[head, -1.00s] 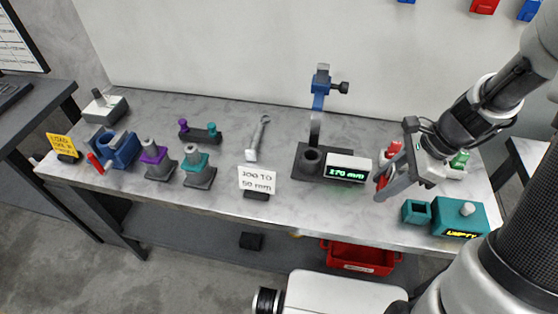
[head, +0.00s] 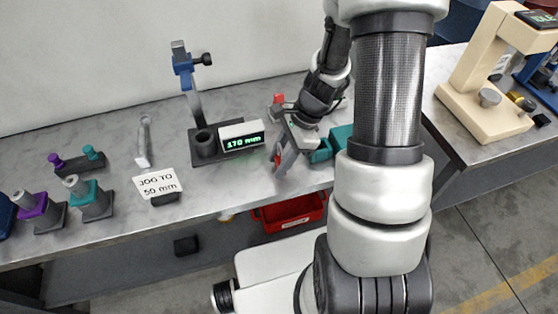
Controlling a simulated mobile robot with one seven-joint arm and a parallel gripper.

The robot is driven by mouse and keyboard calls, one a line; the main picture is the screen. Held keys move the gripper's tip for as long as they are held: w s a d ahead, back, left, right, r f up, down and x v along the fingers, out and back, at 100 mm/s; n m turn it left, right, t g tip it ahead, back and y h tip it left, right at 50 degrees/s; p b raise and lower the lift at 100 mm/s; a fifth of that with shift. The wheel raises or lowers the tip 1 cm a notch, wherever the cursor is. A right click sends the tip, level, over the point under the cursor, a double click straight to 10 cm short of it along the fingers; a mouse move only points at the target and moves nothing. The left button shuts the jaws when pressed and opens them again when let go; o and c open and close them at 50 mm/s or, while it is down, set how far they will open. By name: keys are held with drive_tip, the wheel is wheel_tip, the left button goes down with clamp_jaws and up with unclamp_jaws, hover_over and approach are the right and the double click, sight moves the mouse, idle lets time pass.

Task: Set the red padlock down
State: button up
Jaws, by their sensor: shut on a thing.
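My gripper (head: 280,164) is in the head view, right of the display and above the front part of the bench. Its jaws are shut on a small red thing (head: 277,159), which I take to be the red padlock. Only a sliver of it shows at the fingertips; the fingers hide the rest. I cannot tell whether it touches the bench top.
A display reading 170 mm (head: 242,137) stands left of my gripper, beside a dark stand with a blue clamp (head: 183,66). A teal box (head: 341,138) is close on the right, partly hidden. A red bin (head: 290,213) sits below the bench. Bare bench top (head: 232,182) lies front left.

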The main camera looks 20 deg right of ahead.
drive_tip(key=o, duration=0.6)
drive_tip(key=shift+f, duration=0.15)
drive_tip(key=shift+c, duration=0.2)
drive_tip(key=o, duration=0.4)
drive_tip(key=shift+o, duration=0.2)
